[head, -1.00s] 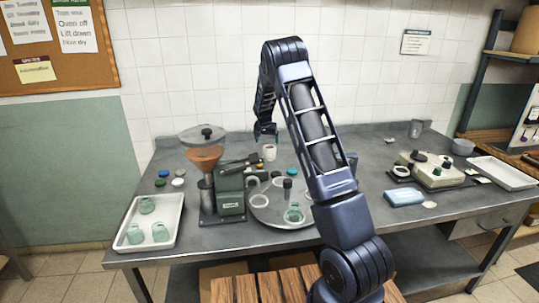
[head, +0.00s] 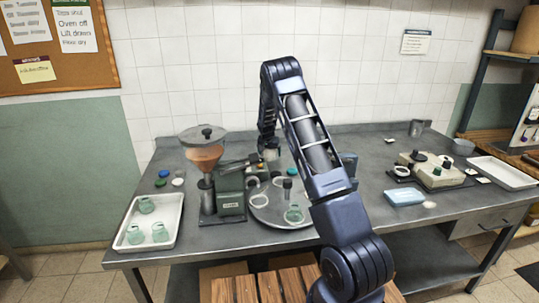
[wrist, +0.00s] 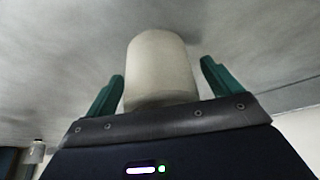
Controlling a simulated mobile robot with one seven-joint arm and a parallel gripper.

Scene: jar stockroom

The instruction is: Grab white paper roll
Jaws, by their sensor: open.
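The white paper roll (wrist: 161,70) stands between the two green fingers of my gripper (wrist: 163,72) in the wrist view. The fingers are open, one on each side, with a visible gap to the roll on both sides. The base of the roll in that view is hidden behind the dark gripper body. In the head view my gripper (head: 270,152) is low over the back of the table, behind the green machine, and mostly covers the roll.
A green machine with a funnel (head: 230,195) stands just in front. A round tray (head: 268,216) with jars and rings is beside it. Tiled wall behind.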

